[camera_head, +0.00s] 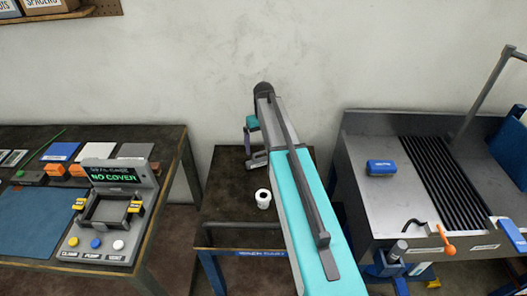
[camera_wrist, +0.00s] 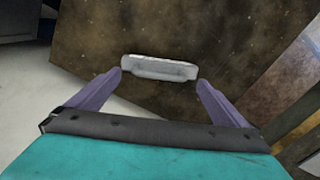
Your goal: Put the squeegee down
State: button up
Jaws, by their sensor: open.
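In the head view my gripper (camera_head: 256,157) is low over the back of the small table (camera_head: 225,215); the bar cannot be made out there, and my arm hides the table's right part.
A white roll (camera_head: 263,199) stands on the small table in front of my gripper. At left is a workbench with a blue mat (camera_head: 35,215) and a button console (camera_head: 110,215). At right is a steel sink unit (camera_head: 360,150) with a blue block (camera_head: 381,167). The wall is close behind.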

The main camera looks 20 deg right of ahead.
notch_tip(320, 180, up, 8)
jog(key=b, duration=0.2)
dwell(0.3)
jog(key=shift+f, duration=0.1)
dwell(0.9)
